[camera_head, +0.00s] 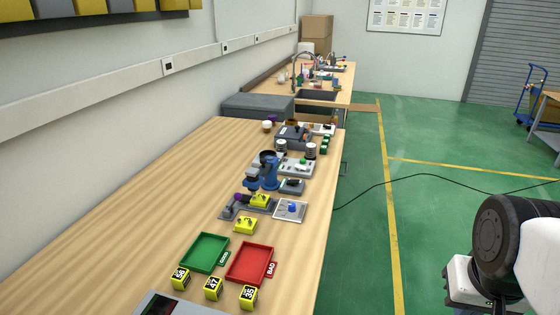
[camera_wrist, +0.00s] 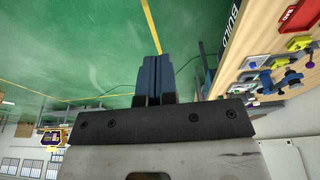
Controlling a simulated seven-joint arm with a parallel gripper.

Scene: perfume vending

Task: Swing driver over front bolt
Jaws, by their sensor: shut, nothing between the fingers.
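My gripper (camera_wrist: 155,80) is shut and empty in the wrist view, over green floor and apart from the bench. In the head view only part of my arm shows at lower right; the fingertips are out of view. A grey fixture (camera_head: 232,209) with a purple knob holds a yellow block (camera_head: 260,200) on the bench. A blue upright device (camera_head: 270,171) with a dark round top stands just behind it; it may be the driver. Blue parts also show at the right of the wrist view (camera_wrist: 266,83). The front bolt is too small to make out.
The wooden bench (camera_head: 130,215) also carries a loose yellow block (camera_head: 245,225), a green tray (camera_head: 205,252), a red tray (camera_head: 250,262) and numbered yellow cubes (camera_head: 213,288). More devices crowd the bench's far end. The floor between bench and arm is open, with a black cable.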

